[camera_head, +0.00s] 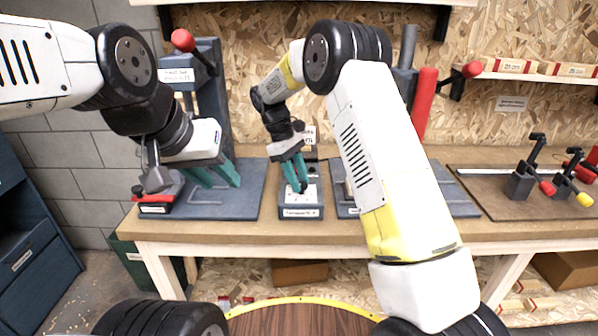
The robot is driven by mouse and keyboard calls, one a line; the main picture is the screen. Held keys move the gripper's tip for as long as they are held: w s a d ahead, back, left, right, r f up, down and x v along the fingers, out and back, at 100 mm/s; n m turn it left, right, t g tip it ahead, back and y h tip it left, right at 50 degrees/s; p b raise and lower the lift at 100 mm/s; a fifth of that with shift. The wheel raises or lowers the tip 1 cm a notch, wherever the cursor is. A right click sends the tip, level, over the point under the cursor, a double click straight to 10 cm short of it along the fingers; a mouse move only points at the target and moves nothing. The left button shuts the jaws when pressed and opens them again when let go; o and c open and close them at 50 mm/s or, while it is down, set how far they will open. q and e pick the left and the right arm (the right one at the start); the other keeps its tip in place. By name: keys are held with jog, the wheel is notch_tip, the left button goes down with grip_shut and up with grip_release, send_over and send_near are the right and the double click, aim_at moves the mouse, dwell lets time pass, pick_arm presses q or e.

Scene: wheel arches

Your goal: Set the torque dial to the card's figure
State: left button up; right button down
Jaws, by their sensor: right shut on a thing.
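The torque dial unit (312,204) is a grey-blue box with a pale top face and a label on its front edge, standing mid-bench. My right gripper (299,188) reaches down onto its top, with teal fingers closed around what seems to be the dial's knob. The fingers hide the knob, and its setting cannot be read. A small white card (308,134) with print stands behind the unit, partly covered by my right arm; its figure is too small to read. My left gripper (219,181) has its teal fingers apart and empty, above the left press's base.
My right arm covers much of another press at right. Toggle clamps (520,184) stand on a board further right.

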dwell(0.3)
jog(key=c, duration=1)
grip_release()
jog(key=shift+r, duration=0.1)
jog(key=v, duration=0.7)
jog(key=shift+r, duration=0.35)
jog(key=shift+w, duration=0.1)
